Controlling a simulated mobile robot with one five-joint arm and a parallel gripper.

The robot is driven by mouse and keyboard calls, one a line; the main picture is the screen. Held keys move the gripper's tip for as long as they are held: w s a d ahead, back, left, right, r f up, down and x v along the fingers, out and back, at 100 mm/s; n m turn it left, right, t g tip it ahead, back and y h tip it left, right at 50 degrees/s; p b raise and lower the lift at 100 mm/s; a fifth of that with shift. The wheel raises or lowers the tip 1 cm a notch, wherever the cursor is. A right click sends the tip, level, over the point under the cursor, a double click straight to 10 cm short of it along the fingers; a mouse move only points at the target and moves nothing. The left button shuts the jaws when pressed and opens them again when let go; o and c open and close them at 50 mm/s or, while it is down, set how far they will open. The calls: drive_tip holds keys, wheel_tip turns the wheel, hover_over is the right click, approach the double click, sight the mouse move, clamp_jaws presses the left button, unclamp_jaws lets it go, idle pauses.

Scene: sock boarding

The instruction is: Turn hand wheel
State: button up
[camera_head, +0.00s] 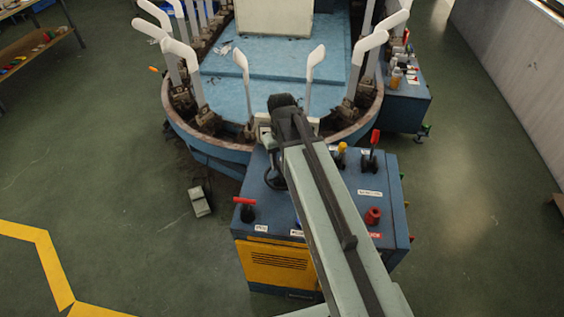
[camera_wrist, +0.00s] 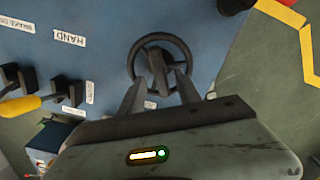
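The hand wheel (camera_wrist: 137,58) is a dark ring with a thick bar across its middle, set on the blue panel of the machine. In the head view the wheel (camera_head: 268,180) shows only partly at the left side of my arm. In the wrist view my gripper (camera_wrist: 160,84) has its two grey fingers apart, with their tips at the near side of the wheel, one on each side of the bar. Nothing is clearly clamped between them. Whether the tips touch the wheel, I cannot tell.
The blue control cabinet (camera_head: 262,215) carries a red T-handle (camera_head: 244,201), a red-topped lever (camera_head: 373,142), a yellow-topped lever (camera_head: 341,150) and a red knob (camera_head: 373,216). Behind it stands a rounded machine bed with several upright white forms.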

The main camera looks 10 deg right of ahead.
wheel_tip(320, 180, up, 5)
drive_tip(key=p, duration=0.3)
drive_tip(key=shift+p, duration=0.3)
drive_tip(key=shift+f, duration=0.1)
drive_tip(key=shift+s, duration=0.1)
drive_tip(key=s+m, duration=0.1)
drive_tip(key=s, duration=0.5)
drive_tip(key=shift+s, duration=0.15)
idle(0.9)
